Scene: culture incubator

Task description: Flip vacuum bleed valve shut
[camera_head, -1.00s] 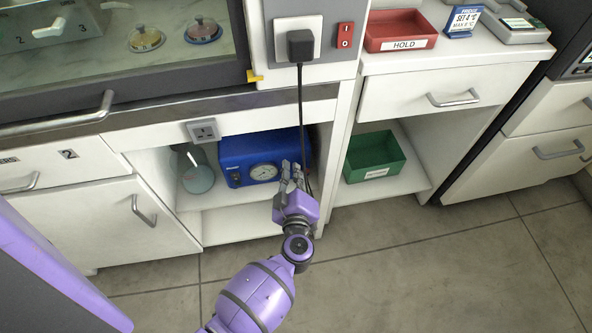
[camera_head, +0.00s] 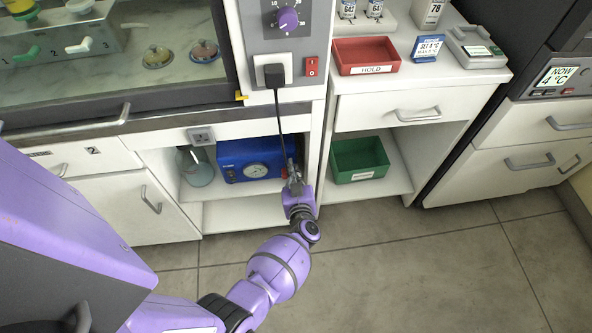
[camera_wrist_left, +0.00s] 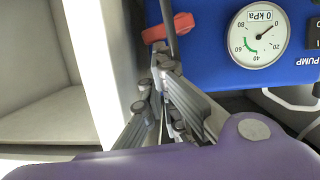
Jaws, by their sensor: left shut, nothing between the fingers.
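The blue vacuum pump (camera_head: 232,171) stands on the open shelf under the hood, with a round dial gauge (camera_head: 257,171) on its front. In the left wrist view the gauge (camera_wrist_left: 259,36) has a "0 kPa" label. A red lever (camera_wrist_left: 168,28), apparently the bleed valve's handle, sits beside the gauge and is partly covered by a dark rod or cord. In the head view only a little red shows by the gripper. My left gripper (camera_head: 293,180) is shut and empty at the pump's right side. In the wrist view its fingertips (camera_wrist_left: 160,68) are close to the lever; contact is unclear.
A black cord (camera_head: 279,125) hangs from the socket down past the pump, close to my gripper. A cabinet divider (camera_wrist_left: 92,60) stands right beside the fingers. A flask (camera_head: 197,168) is left of the pump, and a green bin (camera_head: 358,160) is in the right-hand bay.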

